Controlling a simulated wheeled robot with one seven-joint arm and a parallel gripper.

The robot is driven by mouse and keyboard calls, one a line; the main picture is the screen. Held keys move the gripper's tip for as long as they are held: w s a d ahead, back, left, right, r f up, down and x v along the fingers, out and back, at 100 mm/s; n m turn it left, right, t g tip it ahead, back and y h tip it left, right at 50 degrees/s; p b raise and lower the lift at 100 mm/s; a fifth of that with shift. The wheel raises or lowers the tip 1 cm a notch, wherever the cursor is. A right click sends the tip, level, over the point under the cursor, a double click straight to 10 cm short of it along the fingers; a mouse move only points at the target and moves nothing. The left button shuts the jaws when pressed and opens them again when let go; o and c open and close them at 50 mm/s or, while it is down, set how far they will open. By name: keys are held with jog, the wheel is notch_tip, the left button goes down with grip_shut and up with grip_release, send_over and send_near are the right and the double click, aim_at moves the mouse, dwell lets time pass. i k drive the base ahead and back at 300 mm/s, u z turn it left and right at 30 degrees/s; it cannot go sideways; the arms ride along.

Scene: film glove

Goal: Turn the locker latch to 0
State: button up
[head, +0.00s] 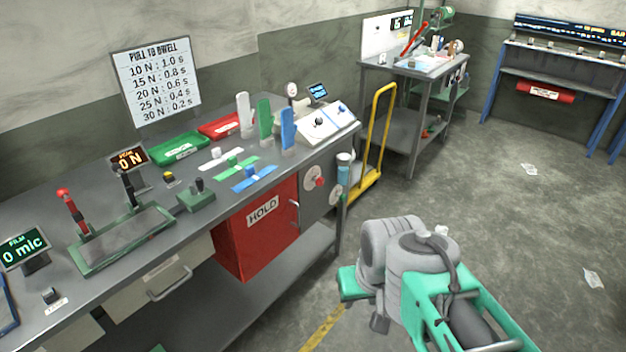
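A red locker door marked HOLD (250,236) faces outward below the bench, with a thin pale handle (294,216) at its right edge. On the grey panel to its right is a round pale dial with a red knob (319,183). I cannot tell which of these is the latch, and any number marks are too small to read. The end of my arm, with my gripper (351,284), is at the lower right, apart from the locker and over open floor. Its fingers cannot be made out.
The grey bench (60,200) carries levers, small displays, coloured blocks and trays. A yellow-railed cart (384,120) stands just right of the locker panel. A second worktable (400,75) is behind it. The floor (500,210) in front is mostly clear, with a few paper scraps.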

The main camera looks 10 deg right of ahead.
aim_at(320, 181)
jog(key=u, duration=0.1)
jog(key=k, duration=0.45)
jog(key=z, duration=0.8)
jog(key=i, duration=0.9)
jog(key=u, duration=0.5)
jog(key=i, duration=0.5)
jog(key=u, duration=0.45)
